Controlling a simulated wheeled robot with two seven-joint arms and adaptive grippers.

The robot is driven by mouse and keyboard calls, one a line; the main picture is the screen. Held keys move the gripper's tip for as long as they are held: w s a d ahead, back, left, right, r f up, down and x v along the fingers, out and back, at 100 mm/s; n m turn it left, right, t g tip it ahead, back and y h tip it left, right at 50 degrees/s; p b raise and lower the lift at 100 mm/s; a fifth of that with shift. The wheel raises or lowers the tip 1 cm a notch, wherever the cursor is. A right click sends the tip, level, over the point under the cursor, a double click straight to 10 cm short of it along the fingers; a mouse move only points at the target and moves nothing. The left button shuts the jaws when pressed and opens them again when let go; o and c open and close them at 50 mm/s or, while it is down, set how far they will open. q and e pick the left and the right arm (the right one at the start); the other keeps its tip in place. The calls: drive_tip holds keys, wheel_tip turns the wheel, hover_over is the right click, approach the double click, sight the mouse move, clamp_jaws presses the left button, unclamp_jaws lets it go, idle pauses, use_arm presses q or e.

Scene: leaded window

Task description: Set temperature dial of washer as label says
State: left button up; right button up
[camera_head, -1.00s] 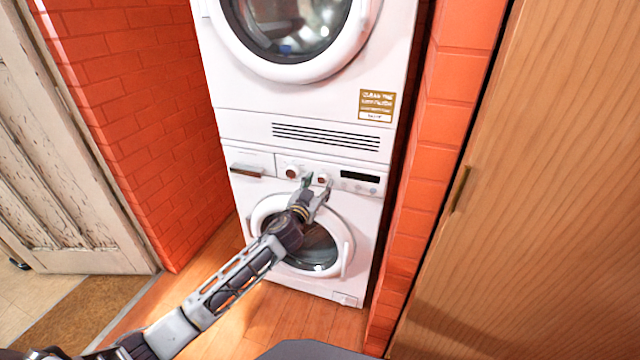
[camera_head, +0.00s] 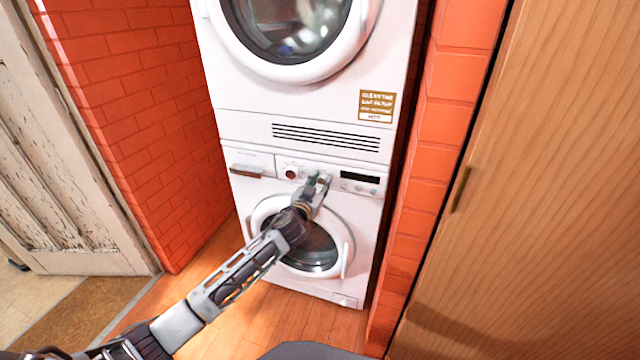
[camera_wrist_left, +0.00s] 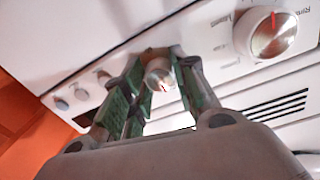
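The washer (camera_head: 347,205) is the lower white machine, with two dials on its panel. The left dial (camera_head: 291,173) shows plainly; in the left wrist view this larger silver dial (camera_wrist_left: 272,36) has a red mark and print around it. My left gripper (camera_head: 318,180) covers the other dial in the head view. In the left wrist view that smaller silver dial (camera_wrist_left: 161,75) lies between the green-padded fingertips of the left gripper (camera_wrist_left: 160,82). The fingers are apart; contact is unclear. A gold and white label (camera_head: 377,105) is on the upper machine, its print too small to read. My right gripper is out of view.
A dark display (camera_head: 360,178) and small buttons are right of the dials. The washer's round door (camera_head: 315,250) is below my left arm. Red brick walls (camera_head: 150,110) flank the machines, and a wooden cabinet (camera_head: 540,180) stands at the right.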

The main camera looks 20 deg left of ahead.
use_arm(q)
drive_tip(key=shift+c, duration=1.4)
drive_tip(key=shift+m, duration=0.3)
